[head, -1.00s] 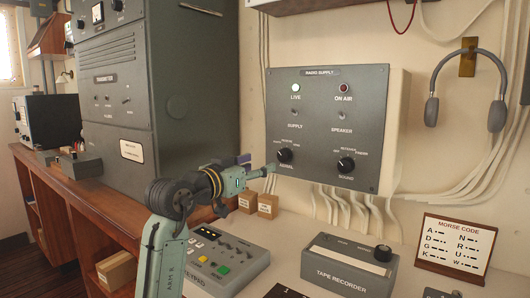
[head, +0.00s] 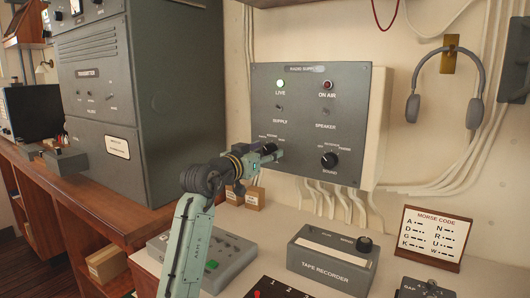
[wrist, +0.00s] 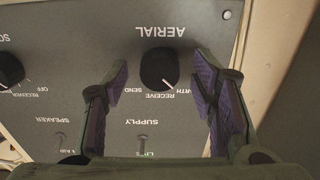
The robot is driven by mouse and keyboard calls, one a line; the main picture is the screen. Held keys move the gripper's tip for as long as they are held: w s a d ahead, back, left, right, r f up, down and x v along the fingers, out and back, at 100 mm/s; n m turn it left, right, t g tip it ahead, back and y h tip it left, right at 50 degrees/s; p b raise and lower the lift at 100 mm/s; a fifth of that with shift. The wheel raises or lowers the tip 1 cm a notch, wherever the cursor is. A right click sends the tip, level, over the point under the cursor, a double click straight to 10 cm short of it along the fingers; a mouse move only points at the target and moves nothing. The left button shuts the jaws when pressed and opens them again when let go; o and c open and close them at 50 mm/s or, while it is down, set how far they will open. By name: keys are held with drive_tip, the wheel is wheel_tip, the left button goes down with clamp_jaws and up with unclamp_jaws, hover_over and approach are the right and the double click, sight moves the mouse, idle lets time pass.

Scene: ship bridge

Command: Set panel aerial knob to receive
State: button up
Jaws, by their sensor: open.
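The radio supply panel (head: 345,100) is a grey box on the wall with two black knobs in its lower part. The aerial knob (wrist: 158,66) is the left one; in the wrist view, which is upside down, it sits between my fingers. My gripper (wrist: 158,75) is open, with a purple-padded finger on each side of the knob and gaps showing. In the head view my gripper (head: 269,151) is at the panel's lower left and mostly hides that knob.
The other knob (head: 329,160) is to the right on the panel. The grey transmitter cabinet (head: 140,110) is left of my arm. Headphones (head: 476,92) hang at right.

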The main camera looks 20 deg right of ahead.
drive_tip(key=shift+c, duration=0.3)
drive_tip(key=c, duration=1.1)
drive_tip(key=m+b, duration=0.2)
drive_tip(key=m, duration=0.2)
drive_tip(key=shift+m, duration=0.3)
drive_tip(key=shift+m+b, duration=0.9)
drive_tip(key=shift+m, duration=1.1)
drive_tip(key=o, duration=1.2)
drive_tip(key=shift+c, duration=0.2)
